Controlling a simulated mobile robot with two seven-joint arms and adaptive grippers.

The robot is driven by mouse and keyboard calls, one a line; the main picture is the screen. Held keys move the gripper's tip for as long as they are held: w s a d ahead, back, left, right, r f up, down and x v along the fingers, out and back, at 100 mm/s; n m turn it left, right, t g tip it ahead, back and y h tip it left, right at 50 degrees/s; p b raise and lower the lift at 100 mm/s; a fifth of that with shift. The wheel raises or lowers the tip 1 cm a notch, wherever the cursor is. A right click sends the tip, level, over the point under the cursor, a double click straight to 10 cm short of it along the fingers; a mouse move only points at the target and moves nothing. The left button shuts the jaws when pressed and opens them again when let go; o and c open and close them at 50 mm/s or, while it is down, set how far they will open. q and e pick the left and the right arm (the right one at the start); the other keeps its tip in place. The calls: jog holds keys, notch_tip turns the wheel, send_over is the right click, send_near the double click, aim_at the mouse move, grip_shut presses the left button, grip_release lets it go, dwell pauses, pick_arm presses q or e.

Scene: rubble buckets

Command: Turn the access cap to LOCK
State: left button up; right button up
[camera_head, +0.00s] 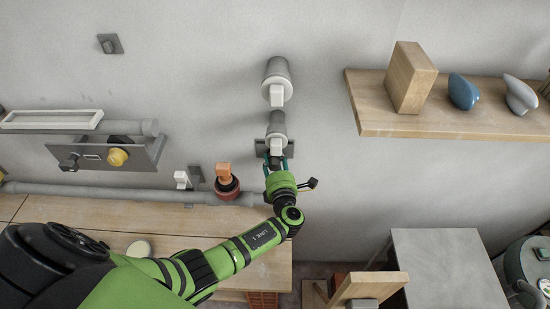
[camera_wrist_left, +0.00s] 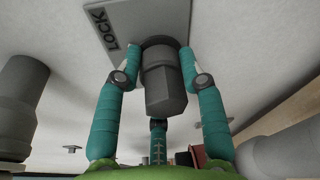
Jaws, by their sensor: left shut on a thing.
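The access cap (camera_wrist_left: 165,88) is a dark grey faceted knob standing out from a light grey plate (camera_wrist_left: 166,18) on the wall. The word LOCK (camera_wrist_left: 103,28) is printed on the plate, up and left of the cap in the left wrist view. My left gripper (camera_wrist_left: 161,66) has its teal fingers on either side of the cap, shut on it near its base. In the head view my left gripper (camera_head: 276,164) is at the wall plate (camera_head: 260,146) and hides most of the cap. I cannot tell which way the cap points. My right gripper is not in view.
Grey cylinders (camera_head: 278,74) stick out of the wall just above the gripper. A shelf (camera_head: 455,123) with a wooden block (camera_head: 410,78) is on the right. A panel with a yellow knob (camera_head: 118,157) and a pipe (camera_head: 110,192) are on the left, above a wooden bench (camera_head: 60,208).

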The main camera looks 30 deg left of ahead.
pick_arm(q)
jog(key=o, duration=0.9)
jog(key=shift+w+r, duration=0.25)
jog(key=shift+r, duration=0.15)
jog(key=o, duration=0.3)
jog(key=shift+f, duration=0.3)
jog(key=shift+s+d, duration=0.15)
jog(key=shift+s, duration=0.05)
jog(key=v, duration=1.1)
jog(key=shift+s+d, duration=0.15)
jog(key=shift+s, duration=0.05)
